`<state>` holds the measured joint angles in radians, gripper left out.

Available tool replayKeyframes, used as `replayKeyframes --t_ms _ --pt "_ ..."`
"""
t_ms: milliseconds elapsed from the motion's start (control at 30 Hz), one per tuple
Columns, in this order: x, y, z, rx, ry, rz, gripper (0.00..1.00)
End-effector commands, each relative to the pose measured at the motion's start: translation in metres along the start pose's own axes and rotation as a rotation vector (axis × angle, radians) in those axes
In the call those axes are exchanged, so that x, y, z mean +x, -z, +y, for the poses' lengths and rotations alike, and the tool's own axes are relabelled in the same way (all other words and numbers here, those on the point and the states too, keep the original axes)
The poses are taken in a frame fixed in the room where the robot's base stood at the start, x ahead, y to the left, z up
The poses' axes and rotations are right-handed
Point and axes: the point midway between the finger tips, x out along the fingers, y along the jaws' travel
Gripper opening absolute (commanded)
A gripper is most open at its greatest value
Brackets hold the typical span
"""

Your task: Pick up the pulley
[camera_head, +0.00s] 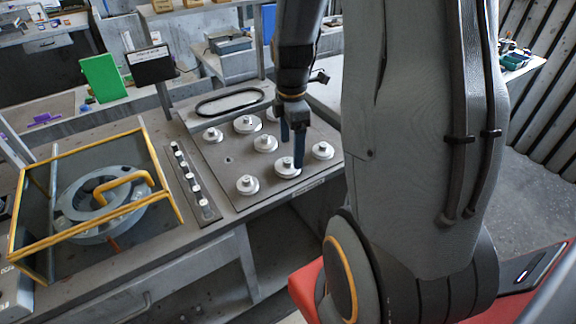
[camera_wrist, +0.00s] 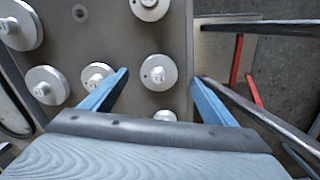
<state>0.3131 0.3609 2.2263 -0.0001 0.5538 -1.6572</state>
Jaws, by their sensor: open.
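Several pale round stepped pulleys stand on a grey board. In the head view, one pulley (camera_head: 284,171) is at the board's front edge, partly behind a blue finger of my gripper (camera_head: 292,150). In the wrist view, a pulley (camera_wrist: 159,73) lies between the two open blue fingertips of my gripper (camera_wrist: 159,76), with space on both sides. The jaws hold nothing. I cannot tell how far the fingertips are above the board. Other pulleys are close by, one (camera_wrist: 97,74) beside the left finger and one (camera_head: 322,151) to the right.
The grey board (camera_head: 222,178) also carries a black belt loop (camera_head: 229,101). A strip with small parts (camera_head: 194,181) lies to its left. A yellow-framed case with a grey blower housing (camera_head: 75,216) stands farther left. A dark sign on a post (camera_head: 151,66) rises behind.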

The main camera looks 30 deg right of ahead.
Motion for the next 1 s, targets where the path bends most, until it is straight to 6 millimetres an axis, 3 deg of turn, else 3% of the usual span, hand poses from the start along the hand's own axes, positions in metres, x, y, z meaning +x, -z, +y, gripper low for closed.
replayKeyframes --t_ms 400,700,767,1000 --pt "0.043 0.007 0.000 0.000 0.003 0.000 0.80" --pt "0.046 0.007 0.000 0.001 0.001 0.000 0.80" --pt "0.046 0.007 0.000 0.001 0.001 0.000 0.73" --pt "0.046 0.007 0.000 0.001 0.001 0.000 0.34"
